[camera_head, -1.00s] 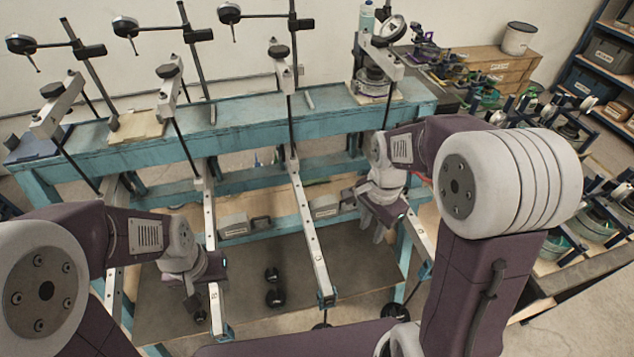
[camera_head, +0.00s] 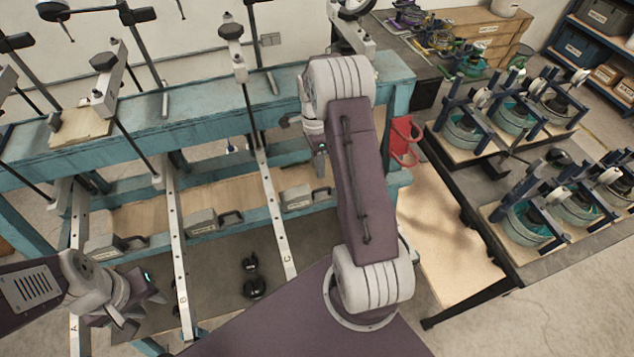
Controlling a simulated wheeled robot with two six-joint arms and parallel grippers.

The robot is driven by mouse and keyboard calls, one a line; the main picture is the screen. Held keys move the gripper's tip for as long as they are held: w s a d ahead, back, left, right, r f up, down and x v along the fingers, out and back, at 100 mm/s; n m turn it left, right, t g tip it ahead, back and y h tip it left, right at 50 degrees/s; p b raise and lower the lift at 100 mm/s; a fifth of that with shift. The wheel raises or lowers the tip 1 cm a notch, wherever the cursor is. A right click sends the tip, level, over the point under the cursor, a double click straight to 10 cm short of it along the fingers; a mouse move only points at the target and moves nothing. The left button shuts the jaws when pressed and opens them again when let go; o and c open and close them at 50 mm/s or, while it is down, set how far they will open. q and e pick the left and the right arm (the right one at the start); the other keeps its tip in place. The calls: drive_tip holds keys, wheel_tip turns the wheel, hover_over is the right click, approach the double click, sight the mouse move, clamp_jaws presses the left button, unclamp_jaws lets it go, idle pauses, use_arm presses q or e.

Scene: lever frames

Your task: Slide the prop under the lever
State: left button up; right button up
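Long pale metal levers marked A (camera_head: 75,300), B (camera_head: 178,255) and C (camera_head: 272,210) slope from the blue bench towards me. Grey labelled blocks with dark handles sit on the wooden shelf beside them: one left (camera_head: 118,246), one in the middle (camera_head: 203,222), one right (camera_head: 298,197). I cannot tell which block, if any, is the prop. My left gripper (camera_head: 145,312) is at lower left, between levers A and B, with its fingers apart and nothing seen between them. My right gripper (camera_head: 321,168) is near the right block, largely hidden by my own arm; its fingers are unclear.
Dark round weights (camera_head: 252,288) are below, between levers B and C. A red object (camera_head: 404,142) is at the bench's right end. A table (camera_head: 480,185) with several teal-bowl devices stands at right.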

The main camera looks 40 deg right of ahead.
sight(320, 189)
drive_tip(key=f, duration=0.2)
drive_tip(key=f+p, duration=0.1)
drive_tip(key=f, duration=0.1)
drive_tip(key=s+f, duration=0.1)
drive_tip(key=f, duration=0.1)
drive_tip(key=shift+f, duration=0.4)
drive_tip(key=shift+s+a+f, duration=0.15)
drive_tip(key=shift+f, duration=0.45)
clamp_jaws()
idle(0.3)
